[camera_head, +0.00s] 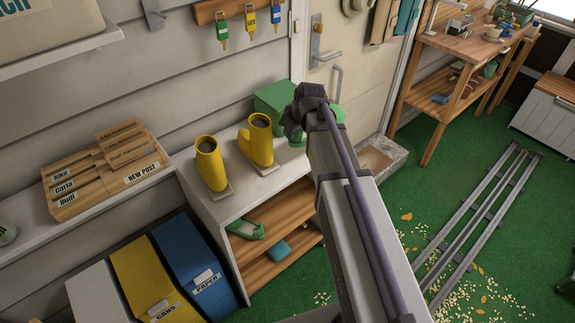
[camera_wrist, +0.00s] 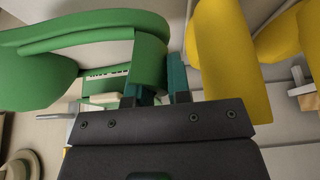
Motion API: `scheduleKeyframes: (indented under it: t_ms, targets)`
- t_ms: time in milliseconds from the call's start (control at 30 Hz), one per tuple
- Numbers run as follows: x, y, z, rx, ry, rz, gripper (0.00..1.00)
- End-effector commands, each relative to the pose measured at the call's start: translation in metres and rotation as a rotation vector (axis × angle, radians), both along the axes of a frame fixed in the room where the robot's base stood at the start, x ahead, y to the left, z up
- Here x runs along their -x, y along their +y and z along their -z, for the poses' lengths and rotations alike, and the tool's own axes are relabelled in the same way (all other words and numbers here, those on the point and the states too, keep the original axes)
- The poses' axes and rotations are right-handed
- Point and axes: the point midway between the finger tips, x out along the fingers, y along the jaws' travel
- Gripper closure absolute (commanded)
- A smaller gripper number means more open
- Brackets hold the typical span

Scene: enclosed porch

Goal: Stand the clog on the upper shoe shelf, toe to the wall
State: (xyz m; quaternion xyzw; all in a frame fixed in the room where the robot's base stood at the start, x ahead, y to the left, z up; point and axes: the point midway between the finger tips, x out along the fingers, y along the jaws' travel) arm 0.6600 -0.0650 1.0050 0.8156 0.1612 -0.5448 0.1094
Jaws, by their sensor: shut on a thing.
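The green clog (camera_wrist: 40,82) fills the upper left of the wrist view. My gripper (camera_wrist: 158,82) is shut on a band-like edge of it, with the teal fingertips at that edge. The upper shoe shelf (camera_head: 283,212) is a wooden board inside that cabinet. Another green clog (camera_head: 247,230) lies on it at the left. My arm covers the right side of the shelf opening.
Two yellow boots (camera_head: 260,140) stand on the cabinet top, close beside my gripper in the wrist view (camera_wrist: 222,50). A green box (camera_head: 272,100) stands behind them. Keys (camera_head: 250,22) hang above; bins (camera_head: 190,262) stand at left.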

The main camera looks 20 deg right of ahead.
Motion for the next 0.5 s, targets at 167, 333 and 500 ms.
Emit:
scheduleKeyframes:
  t_ms: [167,333,500]
  targets:
    - [0.0,0.0,0.05,0.0,0.0,0.0,1.0]
    - [0.0,0.0,0.051,0.0,0.0,0.0,1.0]
    - [0.0,0.0,0.087,0.0,0.0,0.0,1.0]
